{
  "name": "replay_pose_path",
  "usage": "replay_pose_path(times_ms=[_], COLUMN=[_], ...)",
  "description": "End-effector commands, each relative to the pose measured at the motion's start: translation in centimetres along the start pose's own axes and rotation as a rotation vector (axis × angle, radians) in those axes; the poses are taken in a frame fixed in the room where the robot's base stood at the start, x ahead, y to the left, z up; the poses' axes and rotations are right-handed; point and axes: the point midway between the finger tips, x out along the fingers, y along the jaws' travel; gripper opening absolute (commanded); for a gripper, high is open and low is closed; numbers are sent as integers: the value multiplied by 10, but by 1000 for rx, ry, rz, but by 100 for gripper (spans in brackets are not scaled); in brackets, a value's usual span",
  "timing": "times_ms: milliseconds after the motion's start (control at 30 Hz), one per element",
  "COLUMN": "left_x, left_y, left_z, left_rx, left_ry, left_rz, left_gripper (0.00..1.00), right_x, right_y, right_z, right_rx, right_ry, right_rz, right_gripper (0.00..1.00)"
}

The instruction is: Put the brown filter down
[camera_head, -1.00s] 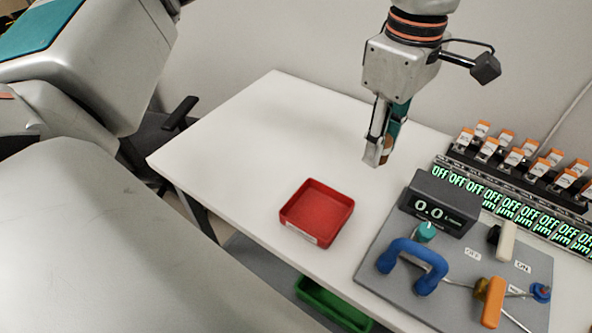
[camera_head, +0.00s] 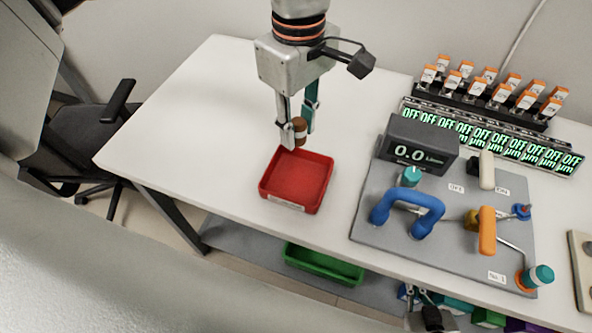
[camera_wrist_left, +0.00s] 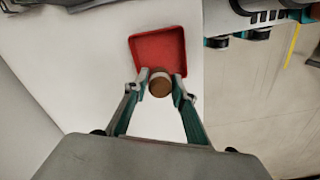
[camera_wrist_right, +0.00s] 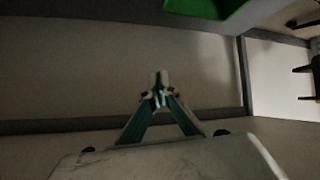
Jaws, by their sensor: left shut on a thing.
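The brown filter (camera_head: 300,127) is a small cylinder with a brown face and a pale side. My left gripper (camera_head: 298,133) is shut on it and holds it at the back edge of the red tray (camera_head: 296,205), above the table. In the left wrist view the filter (camera_wrist_left: 160,87) sits between the fingertips, overlapping the near side of the red tray (camera_wrist_left: 150,38). The tray looks empty, though the filter hides part of it. My right gripper (camera_wrist_right: 159,92) has its fingertips together with nothing seen between them, low down near a shelf.
The grey panel (camera_head: 360,222) with a blue handle (camera_head: 408,207) and a dark display (camera_head: 418,143) stands right of the tray. A row of orange-topped switches (camera_head: 483,80) is behind it. A green bin (camera_head: 322,265) sits below the table. The white table (camera_head: 190,125) is clear left of the tray.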

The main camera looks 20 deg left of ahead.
Motion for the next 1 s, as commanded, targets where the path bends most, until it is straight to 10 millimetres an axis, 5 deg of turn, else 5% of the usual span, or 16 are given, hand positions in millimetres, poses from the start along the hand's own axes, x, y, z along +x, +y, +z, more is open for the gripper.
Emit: replay_pose_path(times_ms=[333, 1000], left_x=[80, 137], left_y=[0, 1], left_z=[0, 0], left_rx=[-2, -2], left_ry=[-2, 1], left_rz=[-3, 2], left_gripper=[5, 5], right_x=[4, 6], right_y=[2, 2], right_z=[3, 4], right_rx=[-6, -11], right_ry=[1, 3], right_rz=[4, 5], right_gripper=[0, 0])
